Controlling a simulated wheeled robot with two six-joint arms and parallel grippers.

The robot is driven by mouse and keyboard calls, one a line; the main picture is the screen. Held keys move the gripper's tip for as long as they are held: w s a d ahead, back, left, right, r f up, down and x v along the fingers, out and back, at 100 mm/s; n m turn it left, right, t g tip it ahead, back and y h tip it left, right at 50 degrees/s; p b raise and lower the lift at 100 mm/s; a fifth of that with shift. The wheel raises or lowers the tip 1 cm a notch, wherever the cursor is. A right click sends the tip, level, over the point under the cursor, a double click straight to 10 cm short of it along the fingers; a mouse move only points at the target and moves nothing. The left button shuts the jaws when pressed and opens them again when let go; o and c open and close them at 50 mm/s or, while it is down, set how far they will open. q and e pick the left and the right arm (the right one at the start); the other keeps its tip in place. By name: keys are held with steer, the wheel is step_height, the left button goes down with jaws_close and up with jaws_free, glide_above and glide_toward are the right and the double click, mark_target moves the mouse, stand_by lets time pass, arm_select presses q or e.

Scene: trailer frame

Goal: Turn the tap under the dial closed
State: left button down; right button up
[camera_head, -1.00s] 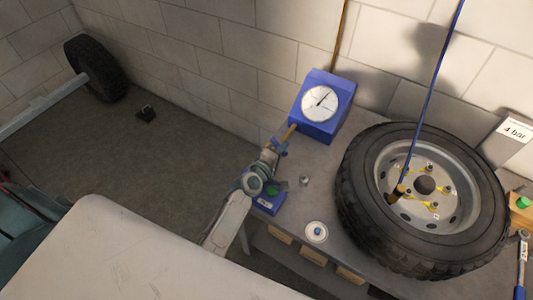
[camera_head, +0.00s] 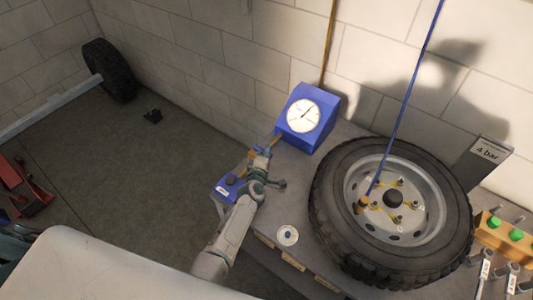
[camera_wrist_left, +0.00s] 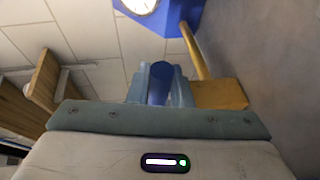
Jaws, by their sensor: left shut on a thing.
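The dial (camera_head: 303,115) is a white gauge in a blue housing on the bench against the wall. Its lower part also shows at the top of the left wrist view (camera_wrist_left: 140,4). A brass pipe (camera_wrist_left: 195,48) runs from the housing to a brass tap body (camera_wrist_left: 217,94). My left gripper (camera_head: 262,154) is at the tap, just below and left of the dial. In the left wrist view its fingers are shut on the blue tap handle (camera_wrist_left: 159,84), beside the brass body. In the head view my gripper hides most of the tap. My right gripper is not in view.
A large tyre (camera_head: 335,205) on a rim lies on the bench right of my arm, with a blue hose rising from it. A small white disc (camera_head: 288,235) lies near the bench edge.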

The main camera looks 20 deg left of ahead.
arm_select(q)
steer(key=shift+w+y, duration=0.1)
steer(key=shift+y, duration=0.2)
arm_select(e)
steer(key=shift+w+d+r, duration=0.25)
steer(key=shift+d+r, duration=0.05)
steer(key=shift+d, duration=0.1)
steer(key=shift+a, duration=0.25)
arm_select(q)
steer(key=c, duration=1.3)
jaws_free()
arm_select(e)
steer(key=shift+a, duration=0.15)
arm_select(q)
steer(key=s+r+p, duration=0.2)
steer(key=s, duration=0.8)
steer(key=shift+s+d, duration=0.3)
steer(key=shift+d, duration=0.05)
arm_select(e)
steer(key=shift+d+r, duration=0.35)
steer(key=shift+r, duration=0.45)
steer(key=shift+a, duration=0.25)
